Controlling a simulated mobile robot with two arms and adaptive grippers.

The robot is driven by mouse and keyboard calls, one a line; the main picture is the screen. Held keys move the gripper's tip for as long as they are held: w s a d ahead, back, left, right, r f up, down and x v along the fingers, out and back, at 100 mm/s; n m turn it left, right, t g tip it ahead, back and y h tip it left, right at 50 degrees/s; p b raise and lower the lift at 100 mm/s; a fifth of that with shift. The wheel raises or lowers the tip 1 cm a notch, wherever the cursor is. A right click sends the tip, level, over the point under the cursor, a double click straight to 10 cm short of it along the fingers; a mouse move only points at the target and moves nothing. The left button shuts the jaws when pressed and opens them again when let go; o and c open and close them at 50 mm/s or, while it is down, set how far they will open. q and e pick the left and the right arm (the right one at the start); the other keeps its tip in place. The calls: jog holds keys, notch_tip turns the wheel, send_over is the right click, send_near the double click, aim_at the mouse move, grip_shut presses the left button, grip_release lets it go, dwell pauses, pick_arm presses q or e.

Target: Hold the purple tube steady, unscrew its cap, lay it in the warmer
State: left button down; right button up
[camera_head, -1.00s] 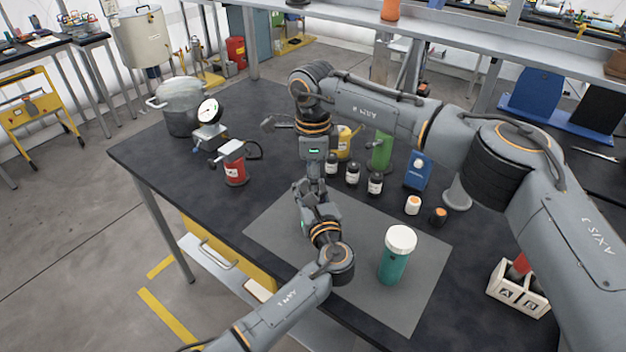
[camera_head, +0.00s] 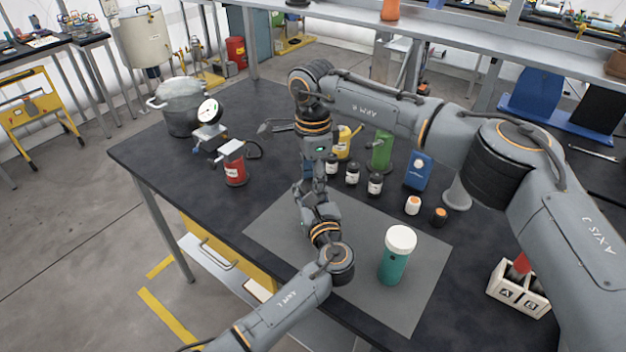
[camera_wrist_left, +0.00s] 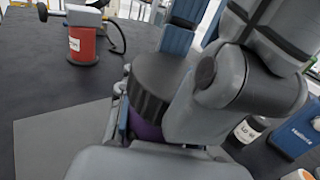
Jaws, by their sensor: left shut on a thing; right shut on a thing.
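The purple tube (camera_wrist_left: 143,128) shows only as a small patch between grey fingers in the left wrist view. A dark ribbed cap (camera_wrist_left: 155,85) sits at its top. My left gripper (camera_head: 307,194) is shut on the tube above the grey mat. My right gripper (camera_head: 313,180) comes down from above, its tips meeting the left gripper's, and is shut on the cap. Its contact is hidden. In the head view the tube and cap are hidden by the grippers. I cannot tell which thing is the warmer; a blue device (camera_head: 418,170) stands at the back right.
On the grey mat (camera_head: 380,310) stands a teal bottle with a white lid (camera_head: 396,258). Several small dark bottles (camera_head: 352,174) stand behind the grippers. A red canister (camera_head: 234,168) is at left, a white rack (camera_head: 518,289) at right. The mat's left part is clear.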

jog(key=shift+r, duration=0.95)
jog(key=shift+r, duration=0.1)
jog(key=shift+r, duration=1.95)
pick_arm(q)
jog(key=c, duration=0.8)
grip_release()
jog(key=shift+c, duration=0.2)
jog(key=shift+s, duration=0.1)
